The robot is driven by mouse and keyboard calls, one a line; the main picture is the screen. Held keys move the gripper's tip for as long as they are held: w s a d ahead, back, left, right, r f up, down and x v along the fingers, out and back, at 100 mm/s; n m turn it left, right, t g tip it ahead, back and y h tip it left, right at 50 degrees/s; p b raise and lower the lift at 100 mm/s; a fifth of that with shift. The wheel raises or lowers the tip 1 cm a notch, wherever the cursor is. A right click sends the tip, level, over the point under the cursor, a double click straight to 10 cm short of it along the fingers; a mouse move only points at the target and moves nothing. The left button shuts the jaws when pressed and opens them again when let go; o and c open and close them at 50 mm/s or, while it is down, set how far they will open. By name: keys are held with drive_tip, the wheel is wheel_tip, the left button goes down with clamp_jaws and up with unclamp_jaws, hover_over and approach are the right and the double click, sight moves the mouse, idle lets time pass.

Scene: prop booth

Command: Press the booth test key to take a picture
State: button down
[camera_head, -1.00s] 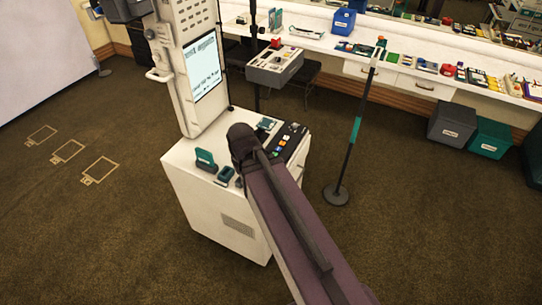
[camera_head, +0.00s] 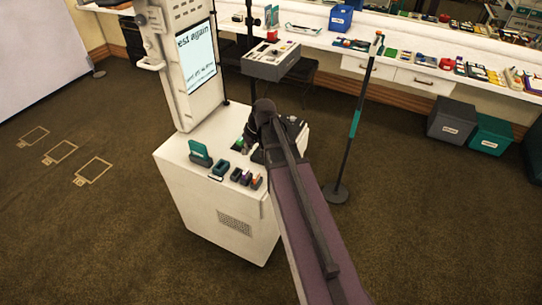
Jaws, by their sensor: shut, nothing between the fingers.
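The white photo booth cabinet (camera_head: 225,215) stands in the middle, with a lit screen (camera_head: 197,57) on its upright. The screen's upper line seems to read "est again"; its lower line is too small to read. The sloping key panel on the cabinet's right top is mostly behind my arm (camera_head: 300,200), and only a dark bit of its edge shows. I cannot pick out the test key. My arm reaches from the lower right over the cabinet top. My gripper is hidden behind it, so contact with any key cannot be seen.
A teal holder (camera_head: 200,153) and several small dark devices (camera_head: 241,176) stand on the cabinet's front top. A post with a teal band (camera_head: 354,125) stands to the right. Behind are a grey control box (camera_head: 271,60) and a cluttered counter. Floor at left is open.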

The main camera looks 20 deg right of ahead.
drive_tip(key=w+d+f+t+y+b, duration=0.2)
drive_tip(key=w+d+f+t+b, duration=0.2)
drive_tip(key=w+d+b, duration=0.3)
drive_tip(key=w+d, duration=0.5)
drive_tip(key=d, duration=0.4)
drive_tip(key=shift+w+d+f+y, duration=0.15)
drive_tip(key=shift+w+f+y, duration=0.1)
drive_tip(key=shift+w+y, duration=0.15)
drive_tip(key=shift+s+f+b, duration=0.1)
drive_tip(key=shift+f+b, duration=0.05)
drive_tip(key=shift+b, duration=0.2)
wheel_tip(320, 180, down, 9)
drive_tip(key=b, duration=0.8)
drive_tip(key=shift+r+b, duration=0.2)
drive_tip(key=shift+b, duration=0.1)
drive_tip(key=shift+f, duration=0.25)
drive_tip(key=shift+f+b, duration=0.2)
drive_tip(key=shift+b, duration=0.25)
